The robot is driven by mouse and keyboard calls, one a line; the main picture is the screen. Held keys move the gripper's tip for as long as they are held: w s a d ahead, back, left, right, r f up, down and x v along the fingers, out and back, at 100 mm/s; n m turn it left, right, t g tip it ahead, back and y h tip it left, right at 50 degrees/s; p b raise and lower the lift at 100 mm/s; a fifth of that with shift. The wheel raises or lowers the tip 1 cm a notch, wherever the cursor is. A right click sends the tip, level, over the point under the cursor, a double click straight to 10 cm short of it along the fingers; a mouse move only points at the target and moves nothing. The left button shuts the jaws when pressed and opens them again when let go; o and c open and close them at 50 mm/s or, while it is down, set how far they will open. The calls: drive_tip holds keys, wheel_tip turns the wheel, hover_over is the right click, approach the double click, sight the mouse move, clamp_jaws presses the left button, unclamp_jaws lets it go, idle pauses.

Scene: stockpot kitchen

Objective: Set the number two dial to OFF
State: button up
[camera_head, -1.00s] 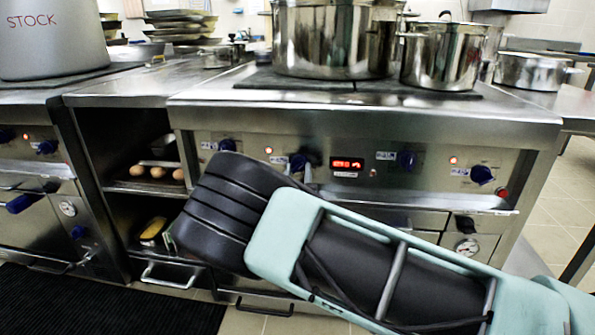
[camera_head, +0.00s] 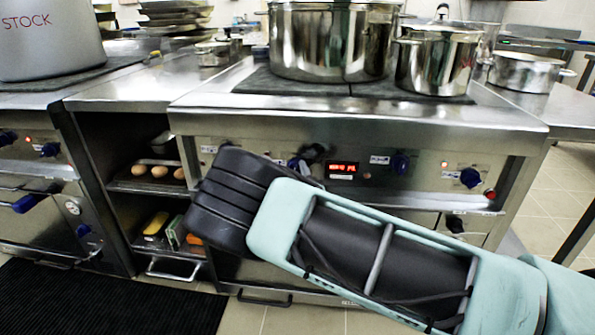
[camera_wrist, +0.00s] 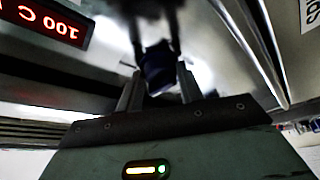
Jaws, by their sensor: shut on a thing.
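The cooker front (camera_head: 430,190) carries a row of blue dials. The second dial from the left (camera_head: 298,163) is left of the red display (camera_head: 343,168) and partly hidden among dark shapes. In the wrist view, a dark blue dial (camera_wrist: 157,66) lies between the fingers of my gripper (camera_wrist: 158,85), which is shut on it. The dial's marks are blurred, so I cannot tell its setting. In the head view my arm hides most of the gripper.
Another dial (camera_head: 400,162) is right of the display, and one (camera_head: 470,178) is farther right. A big pot (camera_head: 330,45) and a smaller lidded pot (camera_head: 437,62) stand on top. Open shelves (camera_head: 155,187) with eggs are at left.

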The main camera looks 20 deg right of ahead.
drive_tip(key=shift+n, duration=0.6)
drive_tip(key=o, duration=1)
drive_tip(key=p+v, duration=0.1)
drive_tip(key=v, duration=1.6)
drive_tip(key=shift+s+d+r+p, duration=0.1)
drive_tip(key=shift+s+p, duration=0.2)
